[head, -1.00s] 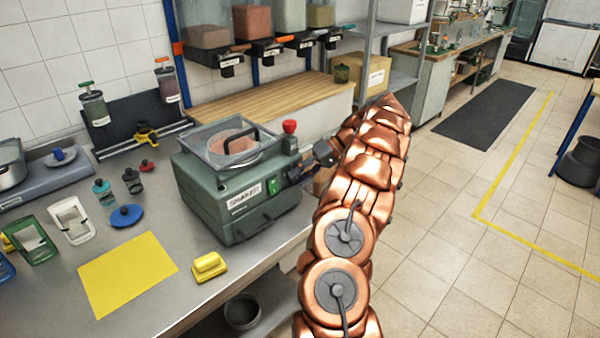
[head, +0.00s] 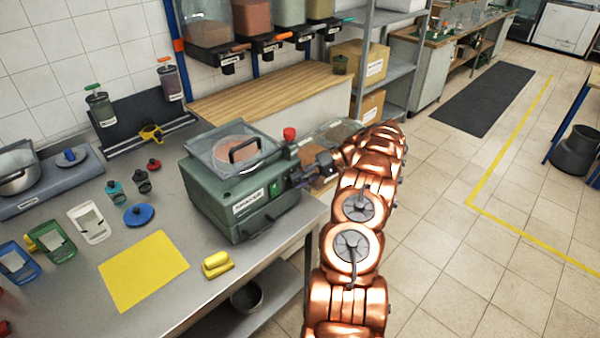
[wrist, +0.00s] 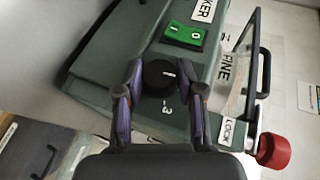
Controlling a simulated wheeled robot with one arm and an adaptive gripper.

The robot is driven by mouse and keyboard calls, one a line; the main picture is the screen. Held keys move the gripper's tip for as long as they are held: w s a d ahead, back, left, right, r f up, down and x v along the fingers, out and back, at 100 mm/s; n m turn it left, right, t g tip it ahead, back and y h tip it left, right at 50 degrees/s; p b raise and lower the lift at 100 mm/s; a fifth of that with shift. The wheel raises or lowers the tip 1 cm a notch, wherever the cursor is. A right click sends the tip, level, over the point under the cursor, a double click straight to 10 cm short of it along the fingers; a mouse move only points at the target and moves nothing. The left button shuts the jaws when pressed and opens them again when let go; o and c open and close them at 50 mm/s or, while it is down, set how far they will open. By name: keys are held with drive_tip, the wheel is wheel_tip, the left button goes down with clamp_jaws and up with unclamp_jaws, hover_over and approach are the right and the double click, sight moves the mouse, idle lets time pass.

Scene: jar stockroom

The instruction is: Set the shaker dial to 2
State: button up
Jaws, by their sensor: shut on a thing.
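The shaker (head: 240,190) is a green-grey box on the steel bench, with a clear cover and black handle on top. In the wrist view its black dial (wrist: 160,75) sits between the two fingers of my gripper (wrist: 160,98), which is shut on it. A short white mark shows on the dial, and a printed 3 is visible just below it; other numbers are hidden or unreadable. The green rocker switch (wrist: 185,35) is above the dial. In the head view my gripper (head: 318,168) reaches the shaker's right face; the dial is hidden there.
A red knob (wrist: 273,151) beside a LOCK label is close to my right finger. A yellow sheet (head: 143,270) and a yellow block (head: 217,264) lie on the bench in front. Shelving with boxes (head: 362,62) stands behind my arm.

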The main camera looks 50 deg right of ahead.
drive_tip(key=shift+p, duration=0.4)
drive_tip(key=o, duration=1.1)
drive_tip(key=shift+o, duration=0.2)
